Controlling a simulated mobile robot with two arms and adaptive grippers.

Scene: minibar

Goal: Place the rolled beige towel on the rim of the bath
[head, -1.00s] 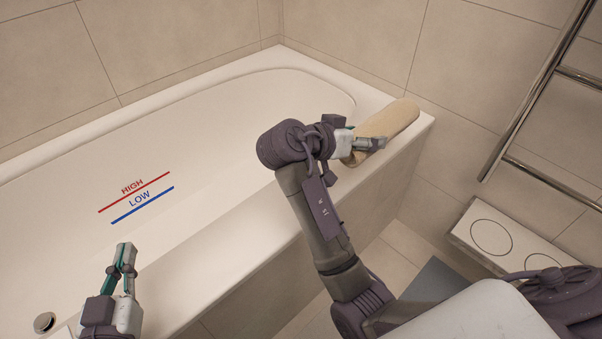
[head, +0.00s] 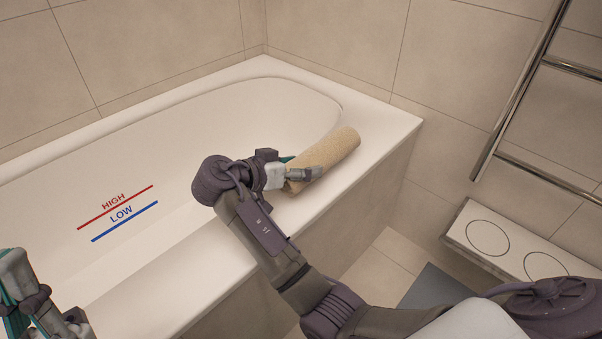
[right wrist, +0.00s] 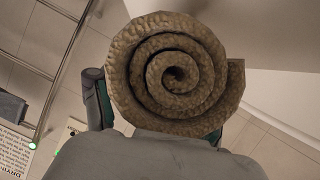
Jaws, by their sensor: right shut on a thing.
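The rolled beige towel (head: 330,155) is at the right part of the bath's near rim (head: 385,125) in the head view. My right gripper (head: 303,174) is shut on the towel's near end. The towel lies over the rim, but I cannot tell whether it touches it. In the right wrist view the towel's spiral end (right wrist: 175,72) fills the middle, between the fingers. The bath (head: 230,130) is empty, with red HIGH and blue LOW lines inside. My left gripper (head: 25,300) is at the lower left, partly cut off; its fingertips are not clear.
A chrome towel rail (head: 520,95) is on the right wall. A white box-like ledge with two round outlines (head: 510,245) stands below it. A grey mat (head: 435,288) lies on the tiled floor. The bath's far right corner is clear.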

